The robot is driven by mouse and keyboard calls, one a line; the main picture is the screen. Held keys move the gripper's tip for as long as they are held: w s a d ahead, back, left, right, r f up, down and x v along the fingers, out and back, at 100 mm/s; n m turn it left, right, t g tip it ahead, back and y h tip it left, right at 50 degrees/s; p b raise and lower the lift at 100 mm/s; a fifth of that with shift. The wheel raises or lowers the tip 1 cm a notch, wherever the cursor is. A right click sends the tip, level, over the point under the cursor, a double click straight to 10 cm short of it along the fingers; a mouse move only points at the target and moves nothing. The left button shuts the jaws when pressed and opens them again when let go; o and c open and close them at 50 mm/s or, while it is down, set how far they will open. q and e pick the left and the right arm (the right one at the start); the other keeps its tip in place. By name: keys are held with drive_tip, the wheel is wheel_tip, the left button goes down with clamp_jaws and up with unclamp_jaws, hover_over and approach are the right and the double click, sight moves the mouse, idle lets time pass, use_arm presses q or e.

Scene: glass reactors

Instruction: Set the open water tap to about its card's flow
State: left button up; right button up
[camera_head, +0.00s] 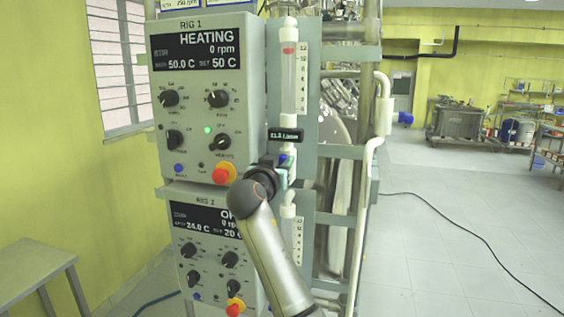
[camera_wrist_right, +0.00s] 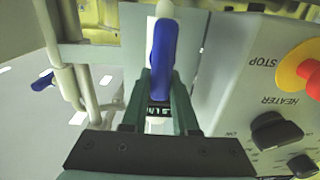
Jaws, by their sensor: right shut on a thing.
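The flow tube (camera_head: 288,85) stands upright beside the RIG 1 panel, its red float (camera_head: 288,51) near the top of the scale. Below it a small black card (camera_head: 286,135) shows a flow in L/min, which looks like 11.5 but is blurred. My right gripper (camera_head: 284,172) is at the tap just under this card. In the right wrist view my right gripper (camera_wrist_right: 160,88) is shut on the blue tap handle (camera_wrist_right: 162,52), which lies lengthwise between the fingers. The card is partly hidden behind the fingers there. My left gripper is not in view.
The RIG 1 panel (camera_head: 205,95) reads HEATING, with knobs and a red stop button (camera_head: 224,174) close to my right wrist. The RIG 2 panel (camera_head: 210,225) is below. Another blue handle (camera_wrist_right: 42,81) shows at left in the wrist view. Open floor (camera_head: 450,235) lies right.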

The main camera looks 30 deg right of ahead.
clamp_jaws()
drive_tip(key=shift+f, duration=0.1)
drive_tip(key=shift+f+b, duration=0.1)
drive_tip(key=shift+b, duration=0.4)
drive_tip(key=m+b, duration=0.2)
drive_tip(key=b, duration=0.1)
drive_tip(key=shift+s+d+f, duration=0.1)
drive_tip(key=shift+s+d, duration=0.05)
drive_tip(key=shift+s, duration=0.05)
drive_tip(key=shift+s+d+m+b, duration=0.1)
drive_tip(key=shift+m+b, duration=0.6)
drive_tip(key=shift+m, duration=0.2)
drive_tip(key=shift+r, duration=0.2)
